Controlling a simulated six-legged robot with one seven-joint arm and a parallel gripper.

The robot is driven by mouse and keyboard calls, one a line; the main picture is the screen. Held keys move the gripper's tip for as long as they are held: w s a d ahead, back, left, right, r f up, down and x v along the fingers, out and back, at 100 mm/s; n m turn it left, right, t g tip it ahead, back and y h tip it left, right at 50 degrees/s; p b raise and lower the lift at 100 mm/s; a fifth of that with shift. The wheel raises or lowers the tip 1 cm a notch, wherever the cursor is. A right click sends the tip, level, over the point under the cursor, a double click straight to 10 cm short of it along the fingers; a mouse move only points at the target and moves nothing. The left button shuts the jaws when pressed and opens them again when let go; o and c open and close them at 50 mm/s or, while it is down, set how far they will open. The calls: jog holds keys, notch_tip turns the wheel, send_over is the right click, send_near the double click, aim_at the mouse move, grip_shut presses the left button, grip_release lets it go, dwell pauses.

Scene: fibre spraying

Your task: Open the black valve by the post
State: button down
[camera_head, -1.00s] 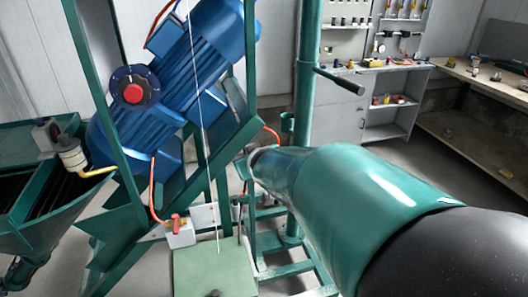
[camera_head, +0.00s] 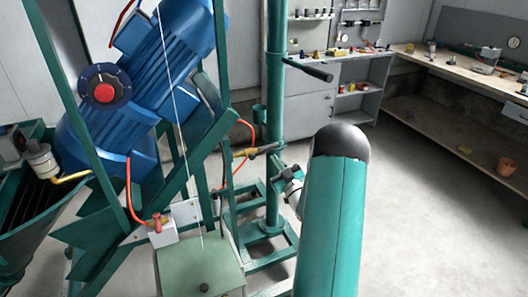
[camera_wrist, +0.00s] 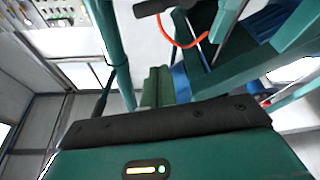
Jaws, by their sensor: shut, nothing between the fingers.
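The black valve (camera_head: 264,148) sits low beside the green post (camera_head: 275,110) in the head view, with an orange hose running to it. A dark handle with an orange hose, which looks like the valve (camera_wrist: 152,7), shows at the top edge of the wrist view, cut off by the frame. My gripper (camera_head: 284,172) is small in the head view, just below and right of the valve. A gap seems to lie between them. It looks shut and empty. My own arm hides part of the wrist behind it.
A black-gripped lever (camera_head: 318,73) sticks out from the post above the valve. A blue motor (camera_head: 150,80) on a green frame and a pale green box (camera_head: 200,268) stand left. A workbench (camera_head: 455,70) is at the back right. The floor at right is mostly clear.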

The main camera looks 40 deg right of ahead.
aim_at(267, 149)
jog(key=w+d, duration=0.1)
jog(key=w, duration=0.2)
jog(key=w+d, duration=0.1)
jog(key=w, duration=0.2)
jog(key=w+d, duration=0.1)
jog(key=w, duration=0.1)
jog(key=shift+w+r, duration=0.15)
jog(key=shift+w, duration=0.25)
jog(key=shift+d+f, duration=0.2)
jog(key=shift+f, duration=0.5)
jog(key=shift+s+d+f+m+h, duration=0.1)
jog(key=shift+f+m+h, duration=0.2)
jog(key=shift+m, duration=0.45)
jog(key=shift+d+f+m+h, duration=0.1)
jog(key=shift+f+m+h, duration=0.15)
jog(key=shift+m+h, duration=0.4)
jog(key=shift+s+d+f+m+h, duration=0.15)
jog(key=shift+f+m, duration=0.1)
jog(key=shift+m, duration=0.65)
jog(key=shift+w, duration=0.1)
